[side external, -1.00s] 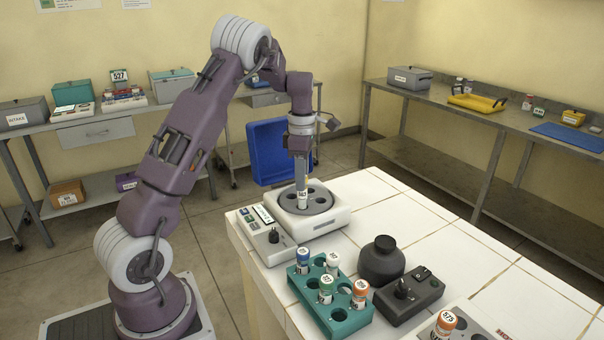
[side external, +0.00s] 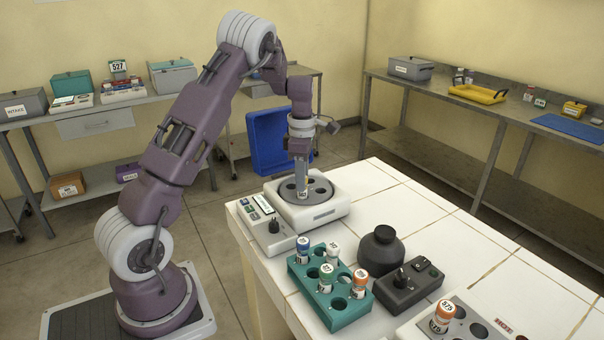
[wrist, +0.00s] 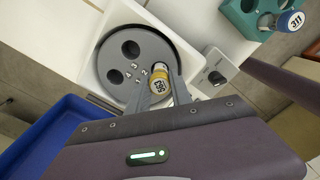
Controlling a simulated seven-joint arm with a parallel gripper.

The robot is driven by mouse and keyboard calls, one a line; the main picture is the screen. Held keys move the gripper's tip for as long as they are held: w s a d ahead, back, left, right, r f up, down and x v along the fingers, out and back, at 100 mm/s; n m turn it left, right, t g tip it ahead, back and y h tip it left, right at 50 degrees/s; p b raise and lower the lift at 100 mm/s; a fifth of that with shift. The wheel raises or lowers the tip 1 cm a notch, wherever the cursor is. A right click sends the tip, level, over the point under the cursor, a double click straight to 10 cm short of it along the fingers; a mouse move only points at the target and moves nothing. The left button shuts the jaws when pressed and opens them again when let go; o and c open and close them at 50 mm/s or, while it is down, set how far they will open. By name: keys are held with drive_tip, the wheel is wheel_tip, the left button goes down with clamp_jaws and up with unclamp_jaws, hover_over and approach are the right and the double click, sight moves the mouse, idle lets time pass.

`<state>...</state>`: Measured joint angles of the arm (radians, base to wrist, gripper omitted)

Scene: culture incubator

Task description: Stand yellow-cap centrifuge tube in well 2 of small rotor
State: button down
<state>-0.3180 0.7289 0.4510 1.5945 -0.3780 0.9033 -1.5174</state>
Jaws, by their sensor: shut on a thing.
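The yellow-cap centrifuge tube (wrist: 159,79) shows its yellow cap and white label in the wrist view, between the two fingers of my gripper (wrist: 167,82). My gripper is shut on it. The small rotor (wrist: 150,52) is a grey disc with numbered wells, set in a white machine. The tube is at the rotor's near side, by the printed 2. In the side view my gripper (side external: 302,194) points straight down at the rotor (side external: 318,187), with its fingertips low over it. The fingers and tube hide the well beneath, so I cannot tell how deep the tube sits.
A teal rack (side external: 330,308) with several capped tubes stands in front. A dark round bottle (side external: 381,258) and a black control box (side external: 410,287) are to the right. The white tiled bench behind them is clear.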

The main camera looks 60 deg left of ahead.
drive_tip(key=shift+f, duration=0.2)
drive_tip(key=c, duration=1.1)
unclamp_jaws()
drive_tip(key=o, duration=0.4)
drive_tip(key=shift+c, duration=0.2)
drive_tip(key=shift+r, duration=3.75)
